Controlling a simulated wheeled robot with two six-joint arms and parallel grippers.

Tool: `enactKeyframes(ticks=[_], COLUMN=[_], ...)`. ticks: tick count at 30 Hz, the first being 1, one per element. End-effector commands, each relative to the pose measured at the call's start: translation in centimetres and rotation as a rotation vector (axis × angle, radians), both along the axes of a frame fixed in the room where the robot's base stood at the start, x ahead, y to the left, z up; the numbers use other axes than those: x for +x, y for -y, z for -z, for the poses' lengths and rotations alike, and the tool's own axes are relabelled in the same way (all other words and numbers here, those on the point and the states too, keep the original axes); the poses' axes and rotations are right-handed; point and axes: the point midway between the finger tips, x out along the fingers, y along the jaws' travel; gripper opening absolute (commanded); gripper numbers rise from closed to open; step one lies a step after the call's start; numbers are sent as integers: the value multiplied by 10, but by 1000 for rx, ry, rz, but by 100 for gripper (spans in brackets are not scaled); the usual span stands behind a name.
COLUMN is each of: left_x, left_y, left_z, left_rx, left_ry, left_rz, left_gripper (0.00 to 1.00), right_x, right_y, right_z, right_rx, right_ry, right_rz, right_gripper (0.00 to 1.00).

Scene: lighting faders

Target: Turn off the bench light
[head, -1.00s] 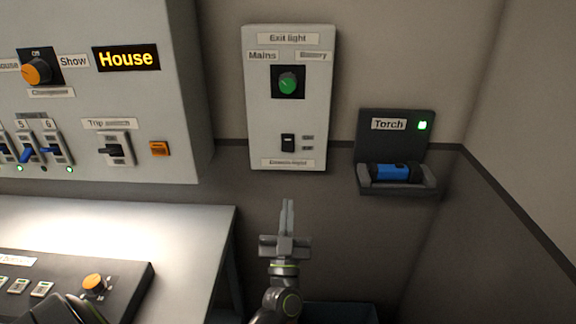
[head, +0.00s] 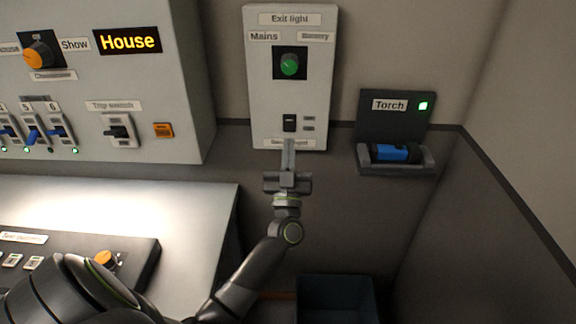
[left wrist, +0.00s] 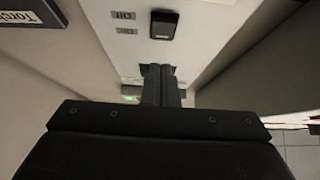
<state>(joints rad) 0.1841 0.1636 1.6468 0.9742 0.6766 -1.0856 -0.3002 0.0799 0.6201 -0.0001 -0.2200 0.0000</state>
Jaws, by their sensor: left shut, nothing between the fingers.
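The exit light panel (head: 263,90) is a pale upright box on the wall. It has a green knob (head: 289,64) and, below it, a small black rocker switch (head: 289,122). A label under the rocker is too blurred to read surely, and my fingers partly cover it. The rocker also shows in the left wrist view (left wrist: 164,25). My left gripper (head: 288,147) is shut and empty, its fingertips just below the rocker. In the left wrist view its fingers (left wrist: 160,72) look close to the panel; I cannot tell whether they touch it.
A brightly lit bench top (head: 150,205) lies at left, with a dark control desk (head: 135,255) on it. The large fader cabinet (head: 180,60) is left of the panel. A torch holder (head: 395,168) with a blue torch (head: 390,152) is at right. A dark bin (head: 338,288) stands below.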

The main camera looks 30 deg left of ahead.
Motion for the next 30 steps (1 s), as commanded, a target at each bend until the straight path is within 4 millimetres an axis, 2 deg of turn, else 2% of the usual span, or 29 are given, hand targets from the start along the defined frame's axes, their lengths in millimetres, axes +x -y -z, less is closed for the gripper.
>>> enactKeyframes(ticks=[1,3,10,24,30], left_x=[8,17,35,39,43], left_y=[-5,-10,-21,-24,-26], left_z=[-11,-3,0,1,8], left_rx=[3,3,1,1,22], left_ry=[2,-3,0,0,34], left_rz=[0,-1,-1,-1,-1], left_gripper=[0,0,0,0,0], right_x=[0,0,0,0,0], right_y=[0,0,0,0,0], right_z=[-6,-2,-1,0,19], right_rx=[0,0,0,0,0], right_ry=[0,0,0,0,0], right_rz=[0,0,0,0,0], right_gripper=[36,36,36,36,36])
